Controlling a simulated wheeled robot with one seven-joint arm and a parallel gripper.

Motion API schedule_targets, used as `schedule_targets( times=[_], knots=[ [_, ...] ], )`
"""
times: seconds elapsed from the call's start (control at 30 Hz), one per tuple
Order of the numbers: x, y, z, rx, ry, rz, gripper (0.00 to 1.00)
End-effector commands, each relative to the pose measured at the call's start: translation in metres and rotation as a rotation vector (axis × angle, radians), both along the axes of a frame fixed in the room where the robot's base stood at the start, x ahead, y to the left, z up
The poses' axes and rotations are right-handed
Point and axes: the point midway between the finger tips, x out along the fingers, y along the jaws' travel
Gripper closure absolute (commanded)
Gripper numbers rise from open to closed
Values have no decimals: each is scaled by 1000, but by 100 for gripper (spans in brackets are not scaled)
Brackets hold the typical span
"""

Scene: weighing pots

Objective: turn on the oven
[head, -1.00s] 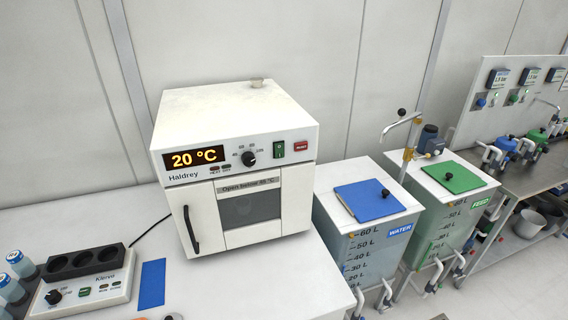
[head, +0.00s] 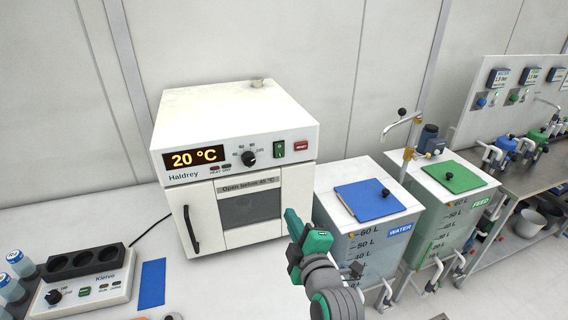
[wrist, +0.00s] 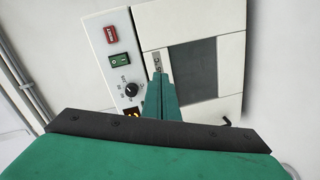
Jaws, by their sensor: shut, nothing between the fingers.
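The oven (head: 190,110) is a white box on the bench, with its door closed and a dark handle at the door's left. Its display (head: 194,158) reads 20 °C. A black dial (head: 249,158), a green rocker switch (head: 278,150) and a red button (head: 301,146) sit on the front panel. In the wrist view the green switch (wrist: 119,61), red button (wrist: 111,34) and dial (wrist: 131,89) show rotated, beyond the fingers. My gripper (head: 291,214) is shut and empty, in front of the oven's lower right, apart from the panel. It also shows in the wrist view (wrist: 161,80).
A heater block unit (head: 84,280) and bottles (head: 20,265) stand at the bench's left, near a blue mat (head: 152,284). Right of the oven are a water tank (head: 370,232) and a feed tank (head: 450,190). The bench in front of the oven is clear.

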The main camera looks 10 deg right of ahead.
Motion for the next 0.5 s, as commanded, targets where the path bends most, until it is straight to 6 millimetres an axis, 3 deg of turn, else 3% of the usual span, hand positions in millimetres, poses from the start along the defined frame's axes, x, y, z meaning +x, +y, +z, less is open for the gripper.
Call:
schedule_targets(
  times=[0.03,0.2,0.33,0.5],
  knots=[
    [3,-7,21,-58,-11,10,100],
    [6,-19,66,-229,-17,54,100],
    [5,-24,85,-312,-16,72,100],
    [5,-26,93,-353,-13,83,100]
  ],
)
